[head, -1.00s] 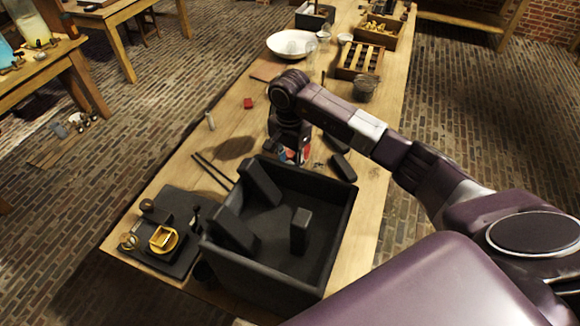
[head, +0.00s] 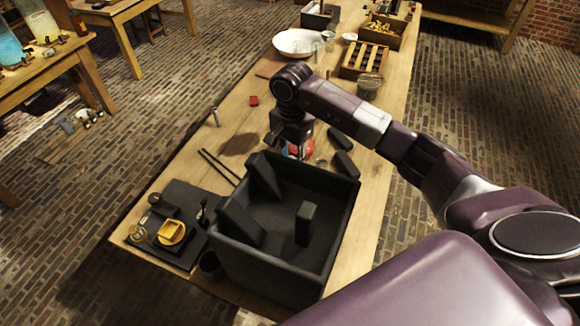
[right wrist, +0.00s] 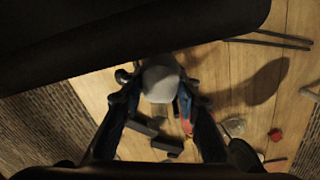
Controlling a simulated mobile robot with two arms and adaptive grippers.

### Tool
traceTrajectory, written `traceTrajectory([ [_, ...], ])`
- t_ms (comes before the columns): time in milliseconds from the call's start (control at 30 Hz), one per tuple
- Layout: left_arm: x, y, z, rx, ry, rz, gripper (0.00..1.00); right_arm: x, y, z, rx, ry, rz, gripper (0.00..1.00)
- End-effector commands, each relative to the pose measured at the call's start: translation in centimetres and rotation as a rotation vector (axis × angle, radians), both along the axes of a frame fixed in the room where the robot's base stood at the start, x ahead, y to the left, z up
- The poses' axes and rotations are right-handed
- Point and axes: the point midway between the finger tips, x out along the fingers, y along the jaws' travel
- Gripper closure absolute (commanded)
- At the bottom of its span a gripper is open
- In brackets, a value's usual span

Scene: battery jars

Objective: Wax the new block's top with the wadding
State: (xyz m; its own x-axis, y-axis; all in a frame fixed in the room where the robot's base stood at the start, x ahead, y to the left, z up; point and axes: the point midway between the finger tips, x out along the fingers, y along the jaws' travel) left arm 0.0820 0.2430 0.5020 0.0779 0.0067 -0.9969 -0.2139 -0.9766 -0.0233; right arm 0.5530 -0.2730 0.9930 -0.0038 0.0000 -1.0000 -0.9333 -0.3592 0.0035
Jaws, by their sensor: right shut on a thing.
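My right gripper (right wrist: 160,88) is shut on a pale grey, rounded lump that looks like the wadding (right wrist: 160,77). In the head view its wrist hangs over the table just behind the black box, and its fingertips are hidden. Dark blocks lean and stand in the black box (head: 340,215): one at the back left (head: 264,176), one at the left (head: 238,221) and one upright at the right (head: 305,222). Two more dark blocks (head: 340,139) (head: 343,163) lie on the table right of the gripper. I cannot tell which block is the new one. My left gripper is not in view.
A red and blue thing (head: 300,149) sits close to the gripper. Two dark rods (head: 220,166) lie left of the box. A black board with a yellow dish (head: 172,232) is at front left. A white bowl (head: 298,42) and wooden trays (head: 365,60) stand farther back.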

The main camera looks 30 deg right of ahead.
Motion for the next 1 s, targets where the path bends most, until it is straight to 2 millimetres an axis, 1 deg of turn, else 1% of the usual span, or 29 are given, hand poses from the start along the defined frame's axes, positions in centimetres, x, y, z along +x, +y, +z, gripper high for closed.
traceTrajectory([
  [33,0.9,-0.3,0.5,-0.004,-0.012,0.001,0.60,0.1,-0.1,0.9,0.000,-0.003,-0.002,0.90],
  [100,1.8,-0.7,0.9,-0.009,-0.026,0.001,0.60,0.1,-0.1,1.5,0.001,-0.003,-0.004,0.90],
  [200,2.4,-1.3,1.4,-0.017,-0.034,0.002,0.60,0.0,-0.3,2.4,0.000,-0.003,-0.008,0.90],
  [333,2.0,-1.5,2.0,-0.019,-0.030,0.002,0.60,0.0,-0.4,3.6,0.000,-0.003,-0.010,0.90],
  [467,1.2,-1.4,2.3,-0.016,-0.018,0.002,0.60,0.0,-0.5,4.5,0.000,-0.003,-0.014,0.90],
  [633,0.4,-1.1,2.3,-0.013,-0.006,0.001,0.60,-0.1,-0.5,4.8,0.001,-0.002,-0.016,0.90],
  [1000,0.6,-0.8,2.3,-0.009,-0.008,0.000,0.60,-0.1,-0.5,4.7,0.001,-0.002,-0.015,0.90],
])
